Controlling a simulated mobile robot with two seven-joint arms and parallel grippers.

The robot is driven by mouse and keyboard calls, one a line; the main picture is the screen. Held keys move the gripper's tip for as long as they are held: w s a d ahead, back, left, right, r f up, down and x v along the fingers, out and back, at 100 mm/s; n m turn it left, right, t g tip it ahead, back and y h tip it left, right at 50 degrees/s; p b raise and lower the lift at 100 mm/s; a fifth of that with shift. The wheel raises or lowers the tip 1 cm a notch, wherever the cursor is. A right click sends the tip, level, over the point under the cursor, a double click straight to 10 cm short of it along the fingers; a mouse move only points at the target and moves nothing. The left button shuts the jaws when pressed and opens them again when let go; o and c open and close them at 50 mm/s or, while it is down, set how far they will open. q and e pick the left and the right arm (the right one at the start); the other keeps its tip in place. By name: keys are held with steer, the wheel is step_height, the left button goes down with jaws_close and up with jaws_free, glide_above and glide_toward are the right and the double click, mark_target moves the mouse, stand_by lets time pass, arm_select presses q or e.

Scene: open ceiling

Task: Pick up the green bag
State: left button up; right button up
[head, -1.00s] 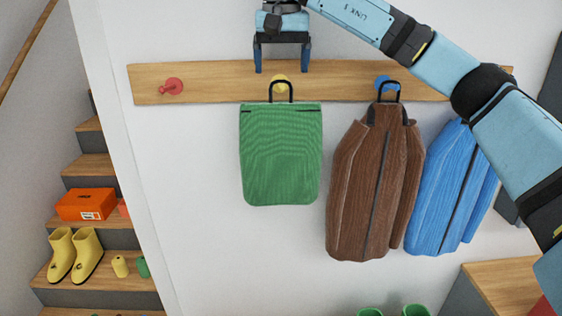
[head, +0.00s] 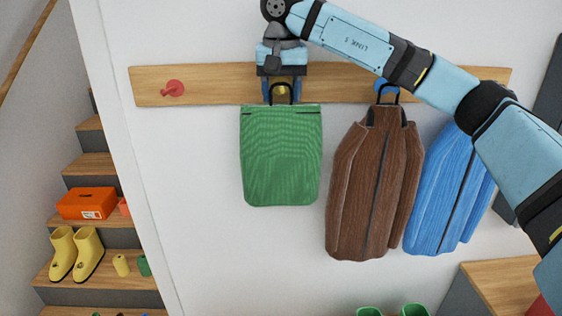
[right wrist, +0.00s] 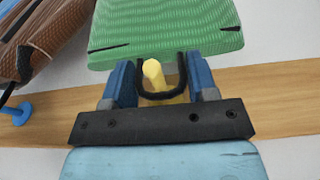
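The green bag (head: 280,160) hangs flat against the wall by a black loop handle (head: 281,87) on a yellow peg (head: 283,90). In the right wrist view, the bag (right wrist: 165,28) is at the top, and its loop lies around the peg (right wrist: 153,74). My right gripper (head: 282,97) is above the bag at the rail. My left gripper is not in view.
A wooden rail (head: 215,84) carries a free red peg (head: 173,88) at left. A brown jacket (head: 370,185) hangs close to the bag's right, with a blue jacket (head: 450,190) beyond it. Stairs with yellow boots (head: 75,254) and an orange box (head: 87,203) are at left.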

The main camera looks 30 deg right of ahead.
steer(key=shift+c, duration=1.2)
steer(key=shift+r, duration=0.1)
steer(key=shift+r+b, duration=0.3)
steer(key=shift+r, duration=0.3)
steer(key=shift+s+a+b, duration=0.3)
steer(key=shift+s+a, duration=0.1)
steer(key=shift+s, duration=0.4)
steer(key=s+a+b, duration=0.1)
steer(key=s+a, duration=0.2)
steer(key=s, duration=0.4)
steer(key=s+a+b, duration=0.1)
steer(key=s+a, duration=0.3)
steer(key=s, duration=0.3)
steer(key=shift+s+b, duration=0.3)
steer(key=shift+b, duration=0.05)
steer(key=shift+w, duration=0.1)
